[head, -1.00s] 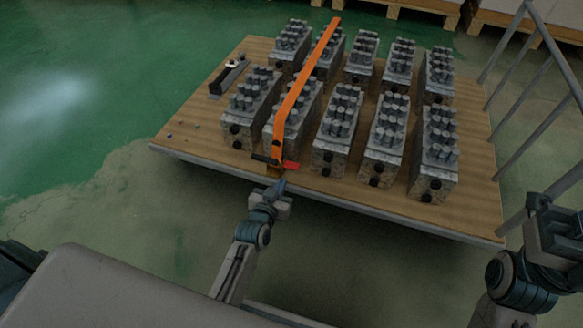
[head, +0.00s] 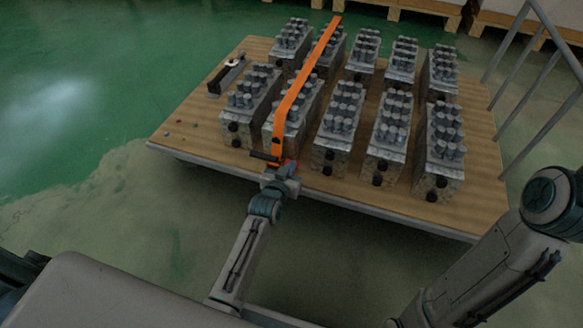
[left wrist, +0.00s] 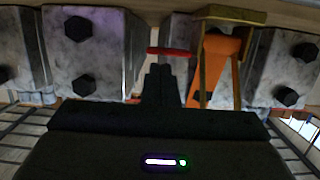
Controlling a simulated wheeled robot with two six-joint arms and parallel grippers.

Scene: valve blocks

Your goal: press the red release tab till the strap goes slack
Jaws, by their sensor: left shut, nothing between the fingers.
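An orange strap (head: 300,95) runs over two of the valve blocks and down the front of the near one, lying flat. The red release tab (head: 289,162) is at its lower front end, mostly hidden behind my left gripper (head: 286,170). In the left wrist view, the red tab (left wrist: 170,52) is a thin bar just beyond the shut, empty left fingertips (left wrist: 158,70); I cannot tell whether they touch it. A brass-coloured buckle frame (left wrist: 202,60) surrounds the strap (left wrist: 222,62) there, right of the fingers. My right gripper is out of view.
Several grey valve blocks (head: 338,115) stand in two rows on a wooden pallet top (head: 200,120). A dark tool (head: 226,76) lies at its left. A grey railing (head: 545,125) stands at the right. Floor at the left is clear.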

